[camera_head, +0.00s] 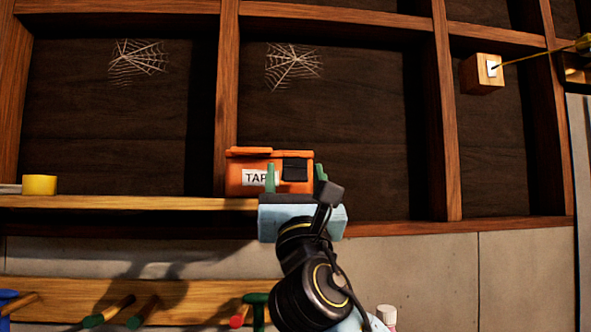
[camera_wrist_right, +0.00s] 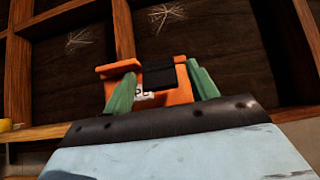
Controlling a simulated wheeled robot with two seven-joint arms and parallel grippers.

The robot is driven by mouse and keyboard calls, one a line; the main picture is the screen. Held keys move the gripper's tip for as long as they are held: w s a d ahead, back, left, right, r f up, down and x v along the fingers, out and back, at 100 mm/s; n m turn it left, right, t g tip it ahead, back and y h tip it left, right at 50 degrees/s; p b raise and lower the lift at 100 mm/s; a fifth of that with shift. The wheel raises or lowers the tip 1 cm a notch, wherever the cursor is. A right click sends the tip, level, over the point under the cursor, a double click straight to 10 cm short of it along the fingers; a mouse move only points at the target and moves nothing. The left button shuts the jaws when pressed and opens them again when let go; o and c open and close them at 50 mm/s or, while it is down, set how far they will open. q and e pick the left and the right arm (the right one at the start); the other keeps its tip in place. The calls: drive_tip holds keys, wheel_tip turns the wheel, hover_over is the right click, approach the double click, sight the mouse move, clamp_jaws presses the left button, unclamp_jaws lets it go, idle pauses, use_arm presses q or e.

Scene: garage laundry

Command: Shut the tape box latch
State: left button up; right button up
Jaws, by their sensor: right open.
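The orange tape box (camera_head: 238,178) stands on the wooden shelf, with a white label reading "TAP", partly hidden by my gripper. Its black latch (camera_head: 295,169) is at the upper right of its front. In the right wrist view the box (camera_wrist_right: 176,96) and the dark latch (camera_wrist_right: 158,77) sit between my green fingers. My right gripper (camera_head: 295,178) is open in front of the box, one finger over the label and one by the box's right edge. I cannot tell whether the fingers touch it. My left gripper is not in view.
Below, a wooden rack (camera_head: 190,300) holds several handled tools. A wooden block (camera_head: 482,74) with a white plate is on the wall at the upper right. The space right of the box is clear.

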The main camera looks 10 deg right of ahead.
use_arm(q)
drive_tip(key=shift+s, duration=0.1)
use_arm(e)
drive_tip(key=c, duration=1)
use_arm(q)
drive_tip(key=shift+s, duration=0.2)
use_arm(e)
drive_tip(key=shift+r, duration=0.15)
drive_tip(key=g, duration=0.1)
drive_tip(key=r+g, duration=0.1)
drive_tip(key=g, duration=0.1)
drive_tip(key=shift+w+r+g, duration=0.1)
drive_tip(key=shift+r+g, duration=0.2)
drive_tip(key=shift+w+r+g, duration=0.2)
drive_tip(key=shift+r+g, duration=0.1)
drive_tip(key=shift+g, duration=0.55)
drive_tip(key=shift+w+r+g, duration=0.15)
drive_tip(key=shift+r+g, duration=0.15)
drive_tip(key=shift+g, duration=0.55)
